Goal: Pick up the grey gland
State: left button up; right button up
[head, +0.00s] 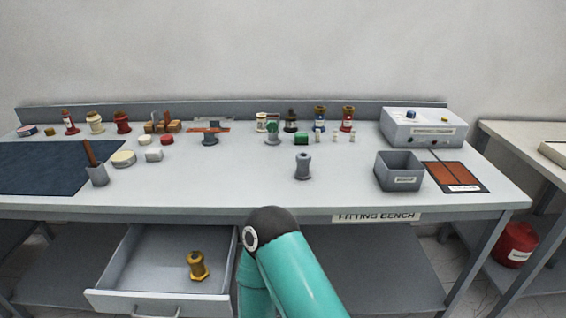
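A grey spool-shaped piece (303,167), which looks like the grey gland, stands upright on the front middle of the fitting bench (230,190). It stands alone, with clear bench around it. Two other grey flanged pieces stand farther back, one left of centre (210,138) and one near the middle (272,138) with green on it. A brass piece of similar shape stands in the open drawer. Neither of my grippers shows in the head view. A teal link of my arm rises from the bottom edge, in front of the bench.
A grey open bin (399,172), a brown panel (457,177) and a control box (423,130) occupy the right. The open drawer (150,270) juts out at lower left, holding the brass piece (197,266).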

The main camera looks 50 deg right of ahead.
aim_at(302, 175)
jog(key=u, duration=1.15)
jog(key=i, duration=0.1)
jog(key=z, duration=2.8)
jog(key=k, duration=0.9)
jog(key=z, duration=0.2)
jog(key=i, duration=0.9)
jog(key=u, duration=0.55)
